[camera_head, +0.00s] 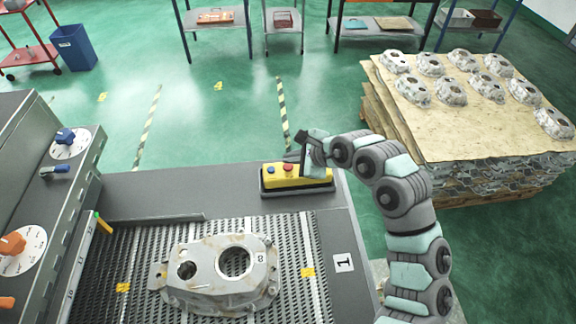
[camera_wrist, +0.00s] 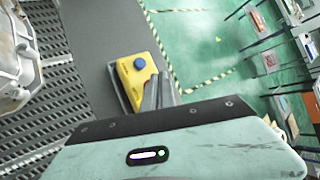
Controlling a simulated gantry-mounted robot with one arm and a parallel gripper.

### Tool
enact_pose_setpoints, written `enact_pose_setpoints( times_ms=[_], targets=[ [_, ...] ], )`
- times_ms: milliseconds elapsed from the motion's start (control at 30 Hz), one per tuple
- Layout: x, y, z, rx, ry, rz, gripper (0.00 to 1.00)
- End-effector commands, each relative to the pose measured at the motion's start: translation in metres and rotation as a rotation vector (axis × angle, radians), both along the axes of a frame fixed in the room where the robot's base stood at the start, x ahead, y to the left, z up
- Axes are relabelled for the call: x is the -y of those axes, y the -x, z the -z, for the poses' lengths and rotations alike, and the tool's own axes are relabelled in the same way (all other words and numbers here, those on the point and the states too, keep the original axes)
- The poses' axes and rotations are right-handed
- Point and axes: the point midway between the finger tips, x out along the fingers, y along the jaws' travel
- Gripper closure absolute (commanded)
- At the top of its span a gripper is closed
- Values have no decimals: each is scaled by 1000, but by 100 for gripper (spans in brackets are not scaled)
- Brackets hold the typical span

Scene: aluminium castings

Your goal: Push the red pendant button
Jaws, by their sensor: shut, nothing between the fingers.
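The yellow pendant (camera_head: 312,173) lies in a dark tray on the grey bench top. Its red button (camera_head: 288,168) and blue button (camera_head: 271,169) face up, the red one right of the blue one. My gripper (camera_head: 291,157) is shut and empty, with its fingers close by the red button; I cannot tell if they touch it. In the wrist view, the pendant (camera_wrist: 130,77) and blue button (camera_wrist: 140,63) show left of my shut fingers (camera_wrist: 160,77).
A cast aluminium housing (camera_head: 221,275) lies on the ribbed mat in front of the pendant. A grey control panel (camera_head: 60,170) with knobs stands at left. A pallet stack of castings (camera_head: 440,120) stands at right. The bench strip left of the pendant is clear.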

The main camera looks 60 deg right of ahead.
Motion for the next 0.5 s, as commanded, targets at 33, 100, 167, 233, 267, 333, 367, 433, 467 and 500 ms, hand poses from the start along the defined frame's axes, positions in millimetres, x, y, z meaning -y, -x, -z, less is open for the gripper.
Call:
enact_pose_setpoints(
  times_ms=[33,100,167,233,267,333,367,433,467,500],
  targets=[
    [0,0,0,0,0,0,100],
    [0,0,0,0,0,0,100],
    [0,0,-1,0,0,0,100],
    [0,0,-4,0,1,0,100],
    [0,0,-6,0,1,0,100],
    [1,0,-12,1,2,0,100],
    [1,0,-15,0,2,1,100],
    [1,0,-22,1,3,1,100],
    [1,0,-25,2,3,1,100],
    [0,0,-29,2,2,0,100]
  ],
)
